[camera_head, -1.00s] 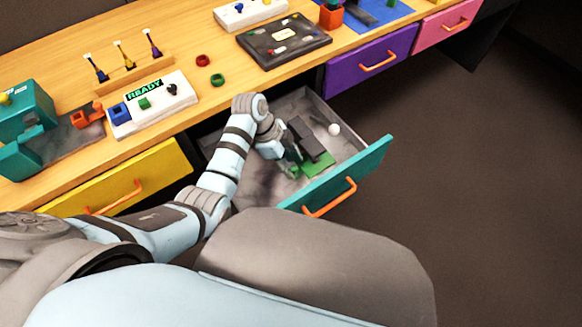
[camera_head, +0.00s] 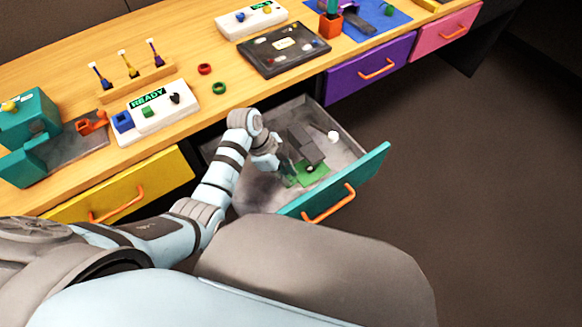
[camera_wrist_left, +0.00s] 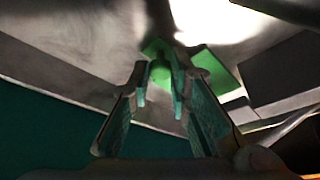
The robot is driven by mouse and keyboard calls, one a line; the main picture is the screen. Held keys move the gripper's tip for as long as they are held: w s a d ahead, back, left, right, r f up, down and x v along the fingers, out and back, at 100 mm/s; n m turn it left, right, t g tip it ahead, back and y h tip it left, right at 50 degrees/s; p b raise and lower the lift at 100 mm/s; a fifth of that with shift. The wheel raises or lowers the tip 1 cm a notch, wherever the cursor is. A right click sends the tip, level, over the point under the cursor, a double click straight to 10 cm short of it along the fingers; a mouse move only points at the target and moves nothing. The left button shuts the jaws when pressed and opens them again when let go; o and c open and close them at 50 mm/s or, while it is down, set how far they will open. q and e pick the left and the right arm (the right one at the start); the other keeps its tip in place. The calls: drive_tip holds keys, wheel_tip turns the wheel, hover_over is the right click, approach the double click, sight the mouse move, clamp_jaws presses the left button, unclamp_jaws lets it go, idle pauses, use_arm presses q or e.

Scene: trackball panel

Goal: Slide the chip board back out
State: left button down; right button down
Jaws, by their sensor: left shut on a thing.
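The green chip board (camera_head: 313,174) lies low in the open teal drawer (camera_head: 350,178), partly beside and under a dark grey block (camera_head: 306,146). A small dark round spot shows on its top. In the left wrist view the chip board (camera_wrist_left: 218,78) is a bright green plate beyond the fingertips. My left gripper (camera_head: 288,177) reaches down into the drawer at the board's left side. In the left wrist view its fingertips (camera_wrist_left: 160,80) close around a small green part at the board's edge; the exact contact is hard to see. My right gripper is not in view.
A white ball (camera_head: 333,137) lies in the drawer behind the block. The drawer's front and orange handle (camera_head: 328,205) stand to the right. A yellow drawer (camera_head: 125,190) is shut at the left. The wooden desk (camera_head: 190,50) holds panels and rings. The drawer floor left of the gripper is bare.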

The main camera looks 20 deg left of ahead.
use_arm(q)
drive_tip(key=s+a+p, duration=0.3)
drive_tip(key=s+p, duration=0.1)
drive_tip(key=s+a+p, duration=0.2)
drive_tip(key=shift+s+a+r, duration=0.25)
drive_tip(key=shift+s+a, duration=0.1)
drive_tip(key=shift+s, duration=0.05)
drive_tip(key=shift+s+a+f, duration=0.1)
drive_tip(key=shift+s+a, duration=0.15)
drive_tip(key=shift+s+f, duration=0.1)
drive_tip(key=shift+f, duration=0.05)
drive_tip(key=c, duration=1.5)
unclamp_jaws()
drive_tip(key=shift+a+r, duration=0.2)
drive_tip(key=shift+r, duration=0.2)
drive_tip(key=v, duration=1.1)
drive_tip(key=shift+r, duration=0.1)
